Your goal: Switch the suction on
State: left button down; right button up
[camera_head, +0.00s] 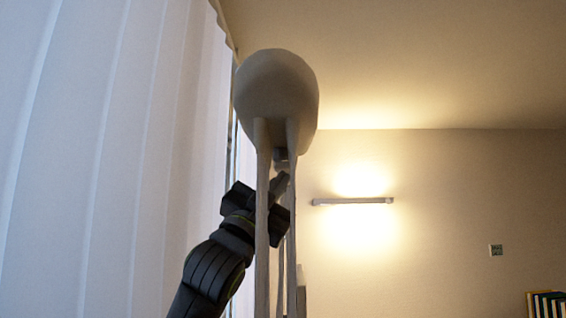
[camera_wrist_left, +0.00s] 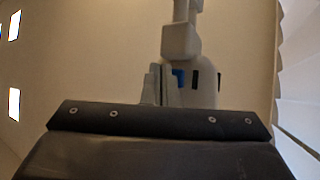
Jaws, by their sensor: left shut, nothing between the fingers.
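A pale, rounded, egg-shaped unit (camera_head: 277,95) stands high on slim upright legs in the middle of the head view. A small dark part shows under it between the legs. In the left wrist view a pale rounded housing (camera_wrist_left: 207,92) bears a blue square patch (camera_wrist_left: 179,77) and dark narrow marks. I cannot tell which of these is the suction switch. My left gripper (camera_head: 283,180) is shut and empty, just below the unit and partly hidden by the legs. Its grey fingers (camera_wrist_left: 159,84) show beside the blue patch; contact cannot be told. My right gripper is out of view.
White vertical blinds (camera_head: 110,150) fill the left side. A lit wall lamp (camera_head: 352,201) and a small wall plate (camera_head: 496,250) are on the far wall. Books (camera_head: 546,305) show at the lower right. The space right of the unit looks clear.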

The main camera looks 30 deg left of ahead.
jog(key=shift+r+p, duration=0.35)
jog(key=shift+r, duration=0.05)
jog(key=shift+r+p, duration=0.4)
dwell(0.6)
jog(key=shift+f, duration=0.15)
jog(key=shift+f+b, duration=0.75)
jog(key=shift+b, duration=0.1)
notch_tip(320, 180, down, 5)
jog(key=b, duration=0.5)
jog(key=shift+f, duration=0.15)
dwell(0.4)
